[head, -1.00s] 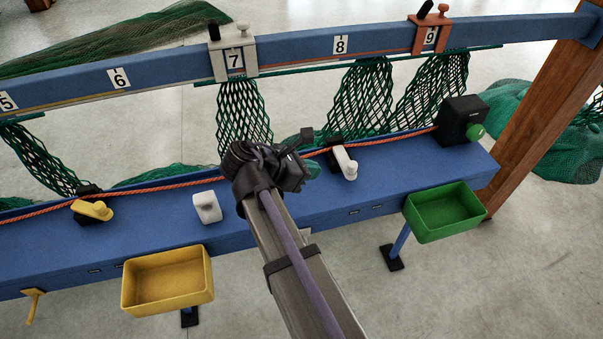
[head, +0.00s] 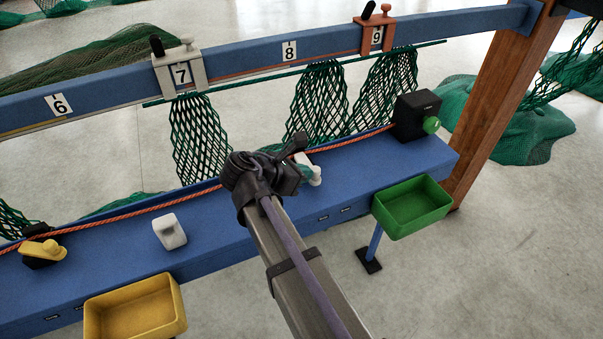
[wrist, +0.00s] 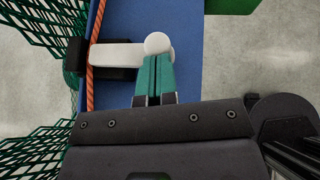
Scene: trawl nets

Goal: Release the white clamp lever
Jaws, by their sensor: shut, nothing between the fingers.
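The white clamp lever (wrist: 118,53) lies across the top of the wrist view, with a round knob (wrist: 157,43) at its right end and a black base at its left, beside the orange rope. In the head view the lever (head: 315,178) shows on the blue bench just right of my gripper, which partly hides it. My gripper (wrist: 155,62) has its teal fingers shut together and empty. The fingertips are right at the knob's near side; I cannot tell whether they touch it.
The orange rope (head: 120,214) runs along the bench's back edge to a black box (head: 411,112) with a green knob. A yellow clamp lever (head: 47,249) and white block (head: 169,233) sit to the left. Green (head: 412,216) and yellow (head: 140,311) bins hang in front. Nets hang behind.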

